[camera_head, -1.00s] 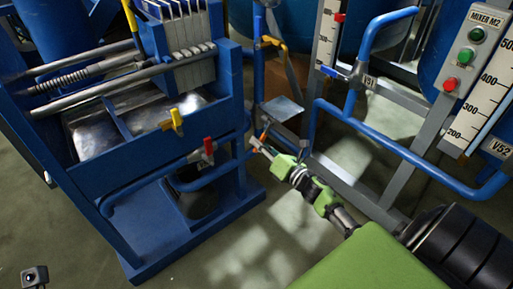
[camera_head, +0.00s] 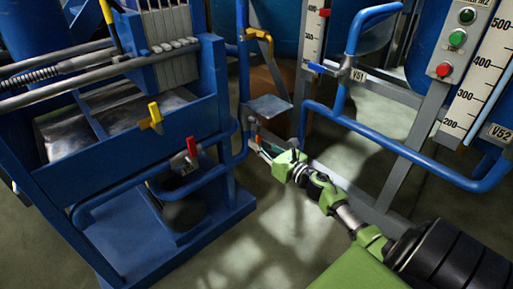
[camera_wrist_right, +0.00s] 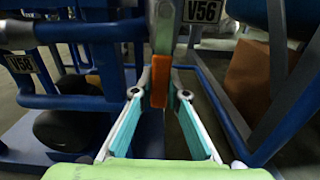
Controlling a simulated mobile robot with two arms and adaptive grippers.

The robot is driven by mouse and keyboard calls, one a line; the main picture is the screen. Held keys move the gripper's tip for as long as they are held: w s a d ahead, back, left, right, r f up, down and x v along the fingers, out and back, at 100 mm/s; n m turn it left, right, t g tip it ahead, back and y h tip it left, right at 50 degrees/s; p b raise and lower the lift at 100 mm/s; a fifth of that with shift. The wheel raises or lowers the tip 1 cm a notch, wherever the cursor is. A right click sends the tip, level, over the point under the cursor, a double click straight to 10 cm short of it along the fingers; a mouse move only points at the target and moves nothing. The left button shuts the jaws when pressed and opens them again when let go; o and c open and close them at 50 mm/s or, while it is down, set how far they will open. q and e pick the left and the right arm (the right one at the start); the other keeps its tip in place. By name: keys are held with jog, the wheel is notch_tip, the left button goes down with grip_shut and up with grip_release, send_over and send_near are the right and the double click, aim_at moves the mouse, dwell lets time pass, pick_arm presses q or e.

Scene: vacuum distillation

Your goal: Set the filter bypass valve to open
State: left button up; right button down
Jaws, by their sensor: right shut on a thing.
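An orange valve handle (camera_wrist_right: 160,80) stands upright in the middle of the right wrist view, between the two pale fingers with teal pads. My right gripper (camera_wrist_right: 160,76) is shut on this handle near the fingertips. A plate marked V56 (camera_wrist_right: 203,11) is above it to the right. In the head view my right gripper (camera_head: 257,145) reaches in from the lower right to the pipe at the blue frame's right side. The handle is small there and partly hidden by the fingers. No label naming the filter bypass valve is readable. My left gripper is not in view.
A red handle (camera_head: 191,147) and a yellow handle (camera_head: 155,114) are on the blue filter frame (camera_head: 130,150) to the left. A blue-handled valve marked V51 (camera_head: 358,75) is at right. Blue pipes and grey posts stand close to my right arm.

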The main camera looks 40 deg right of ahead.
dwell(0.4)
jog(key=c, duration=2)
grip_release()
jog(key=shift+o, duration=0.2)
jog(key=shift+s, duration=0.15)
jog(key=s+d, duration=0.1)
jog(key=s, duration=1)
jog(key=shift+s, duration=0.35)
